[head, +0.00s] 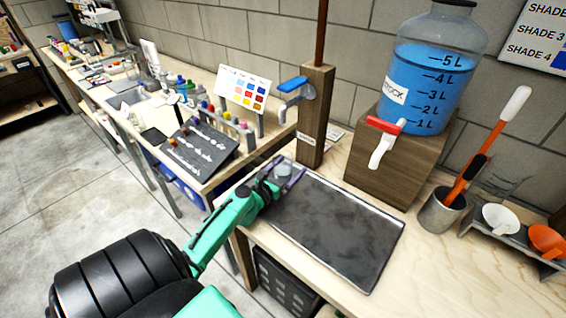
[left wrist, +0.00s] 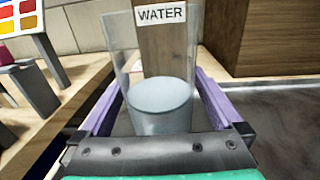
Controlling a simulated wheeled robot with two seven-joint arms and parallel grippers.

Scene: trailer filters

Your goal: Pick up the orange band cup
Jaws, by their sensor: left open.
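A clear cup (head: 284,171) stands near the left end of the dark tray, by the wooden post. In the left wrist view the same cup (left wrist: 160,105) is upright and shows pale grey-blue contents. No orange band is visible on it; its lower part is hidden by the gripper. My left gripper (head: 281,178) is open, with its purple fingers on either side of the cup. In the left wrist view a small gap seems to show beside the cup, but contact cannot be told for sure. My right gripper is not in view.
The dark metal tray (head: 335,230) lies on the bench. The wooden post (head: 315,120) with a blue-handled tap stands close behind the cup. A blue water jug (head: 425,85) sits on a wooden block. A metal pot (head: 441,212) and an orange funnel (head: 547,240) are at right.

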